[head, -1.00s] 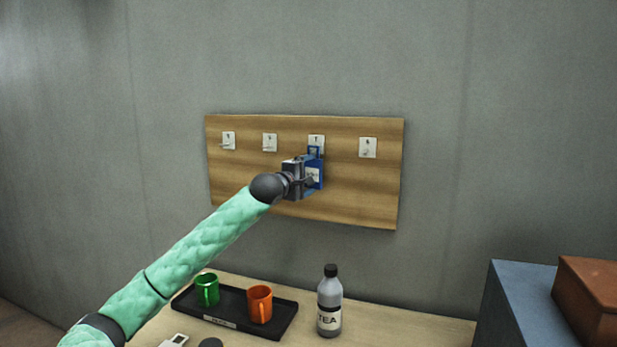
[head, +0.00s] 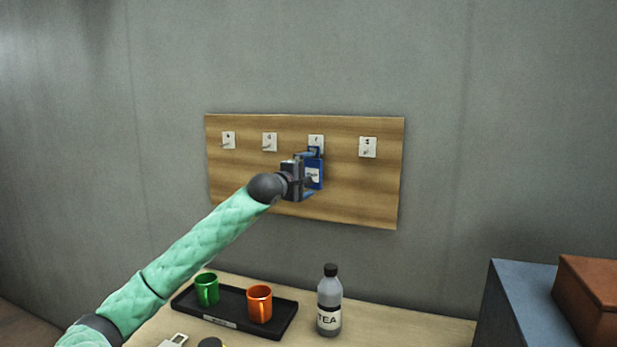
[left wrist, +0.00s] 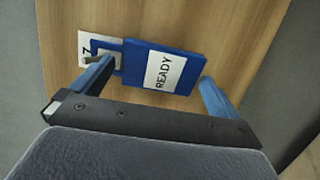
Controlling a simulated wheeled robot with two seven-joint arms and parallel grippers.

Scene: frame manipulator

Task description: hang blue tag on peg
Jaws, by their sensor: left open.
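The blue tag (head: 314,172) with a white READY label hangs flat in front of the board, at the third peg plate (head: 316,140) from the left. In the left wrist view the tag (left wrist: 190,68) has its narrow loop end over the white peg plate (left wrist: 88,45). The loop appears to be around the peg, but the left finger partly hides it. My left gripper (head: 309,176) is open, with one finger above the tag body and one below it. In the left wrist view its fingers (left wrist: 157,72) stand apart on either side of the tag. My right gripper is not in view.
The wooden board (head: 240,180) on the wall has other bare pegs to both sides. Below, a table holds a black tray (head: 237,325) with a green mug (head: 207,290) and orange mug (head: 259,304), plus a tea bottle (head: 329,302). A brown box (head: 590,298) sits at right.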

